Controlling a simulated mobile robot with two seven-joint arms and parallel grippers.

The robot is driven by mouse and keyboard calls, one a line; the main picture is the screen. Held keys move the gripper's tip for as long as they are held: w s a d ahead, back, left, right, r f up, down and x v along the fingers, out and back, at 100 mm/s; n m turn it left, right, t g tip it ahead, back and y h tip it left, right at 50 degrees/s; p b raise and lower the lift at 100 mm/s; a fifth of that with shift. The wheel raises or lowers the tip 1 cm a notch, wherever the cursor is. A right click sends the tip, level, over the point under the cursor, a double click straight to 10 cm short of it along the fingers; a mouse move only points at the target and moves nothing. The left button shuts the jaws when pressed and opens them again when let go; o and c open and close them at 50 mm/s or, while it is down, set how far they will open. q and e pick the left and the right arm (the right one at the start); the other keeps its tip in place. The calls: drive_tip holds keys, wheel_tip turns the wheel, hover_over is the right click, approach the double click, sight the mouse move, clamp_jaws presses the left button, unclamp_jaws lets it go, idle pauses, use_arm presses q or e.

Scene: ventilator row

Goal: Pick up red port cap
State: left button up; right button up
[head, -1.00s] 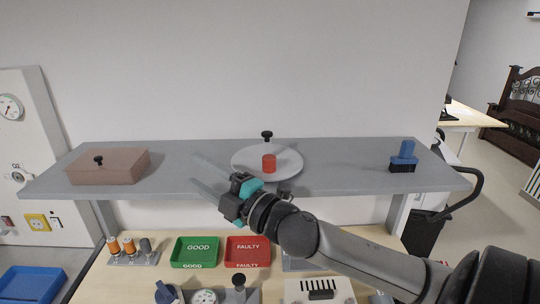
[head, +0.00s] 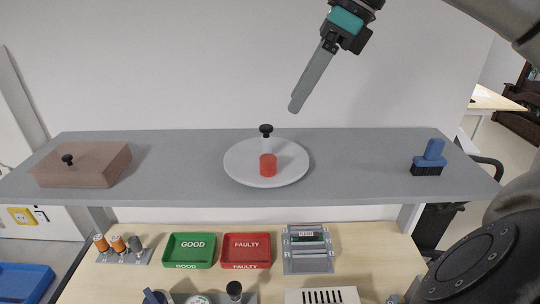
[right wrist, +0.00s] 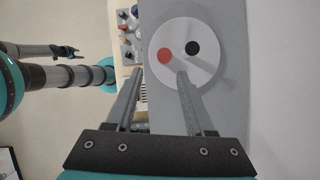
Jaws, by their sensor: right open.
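The red port cap (head: 268,165) is a short red cylinder standing on a round white plate (head: 240,170) on the grey shelf. It also shows in the right wrist view (right wrist: 165,56), on the plate left of a black knob (right wrist: 192,48). In the head view the black knob (head: 266,130) stands on a pale stem just behind the cap. My right gripper (head: 296,104) is open and empty, above the shelf with its fingers pointing down and left, apart from the cap. My left gripper (right wrist: 74,52) shows small at the left of the right wrist view; its jaws are unclear.
A brownish lidded box (head: 90,165) sits at the shelf's left, a blue-handled brush (head: 430,158) at its right. On the bench below are a green GOOD tray (head: 189,250), a red FAULTY tray (head: 246,250) and a grey fixture (head: 308,250). Shelf space beside the plate is clear.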

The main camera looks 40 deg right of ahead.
drive_tip(key=d, duration=0.1)
approach(272, 158)
drive_tip(key=shift+h, duration=0.4)
drive_tip(key=x, duration=0.4)
drive_tip(key=shift+a+f, duration=0.25)
drive_tip(key=shift+a, duration=0.05)
drive_tip(key=shift+p+x, duration=0.75)
drive_tip(key=shift+p, duration=0.05)
drive_tip(key=shift+p+x, duration=0.4)
drive_tip(key=shift+x, duration=1.5)
drive_tip(key=shift+w+a, duration=0.1)
clamp_jaws()
